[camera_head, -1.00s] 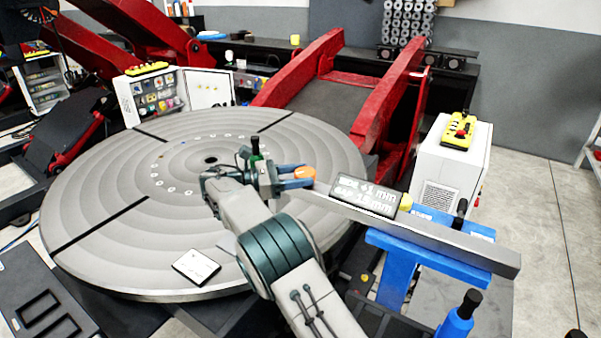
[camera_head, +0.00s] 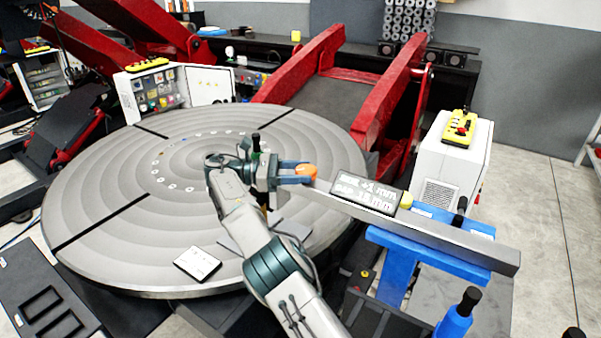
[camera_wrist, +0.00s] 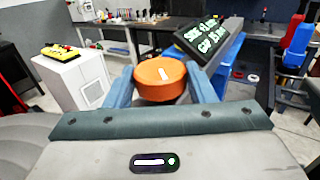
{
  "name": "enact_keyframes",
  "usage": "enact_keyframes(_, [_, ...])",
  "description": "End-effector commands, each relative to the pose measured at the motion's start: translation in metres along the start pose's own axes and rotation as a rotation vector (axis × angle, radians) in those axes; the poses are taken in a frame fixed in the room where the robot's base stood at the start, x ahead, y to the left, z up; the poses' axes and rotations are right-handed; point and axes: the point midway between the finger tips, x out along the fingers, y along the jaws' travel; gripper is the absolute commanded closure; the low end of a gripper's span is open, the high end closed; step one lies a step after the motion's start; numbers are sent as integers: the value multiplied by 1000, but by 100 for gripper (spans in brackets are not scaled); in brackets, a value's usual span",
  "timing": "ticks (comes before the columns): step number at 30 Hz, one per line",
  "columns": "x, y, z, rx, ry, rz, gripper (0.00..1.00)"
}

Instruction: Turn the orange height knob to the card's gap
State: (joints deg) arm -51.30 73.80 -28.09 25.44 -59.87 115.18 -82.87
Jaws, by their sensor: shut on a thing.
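The orange height knob (camera_wrist: 160,77) sits between the two blue fingers of my gripper (camera_wrist: 163,85) in the wrist view, with a white mark on its face. My gripper is shut on the knob. A dark display (camera_head: 364,194) stands on the bar, its text too blurred to read surely; it also shows in the wrist view (camera_wrist: 207,42). A white card (camera_head: 197,264) lies on the round table, its writing unreadable.
The large round grey table (camera_head: 100,225) lies under my arm. A blue stand (camera_head: 395,280) carries the bar, with a yellow knob (camera_head: 406,200) beside the display. A white cabinet with a yellow control box (camera_head: 459,128) stands at the right. Red arms (camera_head: 390,100) rise behind.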

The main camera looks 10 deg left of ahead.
Motion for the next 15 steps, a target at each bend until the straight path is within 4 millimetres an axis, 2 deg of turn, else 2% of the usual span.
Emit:
enact_keyframes(10, [1,-1,-2,-4,-1,-8,73])
enact_keyframes(11, [1,-1,-2,-4,-1,-8,48])
enact_keyframes(12, [1,-1,-2,-4,-1,-8,37])
enact_keyframes(13, [1,-1,-2,-4,-1,-8,29])
enact_keyframes(15, [1,-1,-2,-3,0,-6,29])
